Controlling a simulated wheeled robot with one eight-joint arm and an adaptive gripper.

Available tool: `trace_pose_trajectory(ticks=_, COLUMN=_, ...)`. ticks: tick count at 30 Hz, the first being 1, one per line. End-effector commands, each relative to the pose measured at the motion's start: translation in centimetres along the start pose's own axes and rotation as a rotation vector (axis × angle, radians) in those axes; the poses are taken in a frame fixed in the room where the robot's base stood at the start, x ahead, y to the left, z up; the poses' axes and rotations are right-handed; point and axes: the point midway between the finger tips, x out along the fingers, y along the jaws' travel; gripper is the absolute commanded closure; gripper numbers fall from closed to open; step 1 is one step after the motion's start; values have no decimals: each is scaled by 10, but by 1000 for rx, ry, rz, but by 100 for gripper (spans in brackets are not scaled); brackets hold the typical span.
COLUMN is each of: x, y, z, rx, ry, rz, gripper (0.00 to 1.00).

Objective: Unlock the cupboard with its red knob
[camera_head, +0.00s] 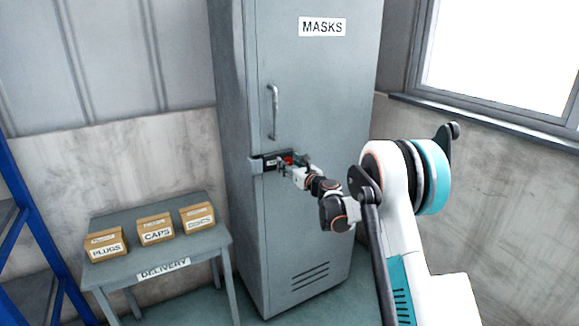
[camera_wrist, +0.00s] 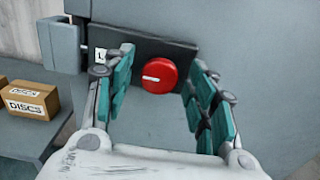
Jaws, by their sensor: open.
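The grey cupboard (camera_head: 310,105) stands upright with a MASKS sign, and its door looks closed. Its red knob (camera_wrist: 159,75) sits on a dark lock plate (camera_wrist: 205,57) and has a white mark that lies nearly level, toward the left. An L label shows on the plate left of the knob. My gripper (camera_wrist: 160,82) is open, with its teal-padded fingers on either side of the knob and gaps between them and it. In the head view the red knob (camera_head: 287,160) is partly hidden by my gripper.
A vertical door handle (camera_head: 273,112) is above the lock plate. At left, a grey DELIVERY table (camera_head: 150,275) bears boxes marked PLUGS (camera_head: 106,245), CAPS (camera_head: 156,229) and DISCS (camera_head: 197,218). A blue rack (camera_head: 35,225) stands at far left, and a window is at right.

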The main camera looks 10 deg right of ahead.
Motion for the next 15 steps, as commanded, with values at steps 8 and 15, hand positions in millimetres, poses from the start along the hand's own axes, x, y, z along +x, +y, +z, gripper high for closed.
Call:
trace_pose_trajectory(ticks=8, x=7, y=0, z=1, rx=0, ry=0, rz=-1, gripper=48)
trace_pose_trajectory(ticks=15, x=6, y=0, z=1, rx=0, ry=0, rz=0, gripper=76)
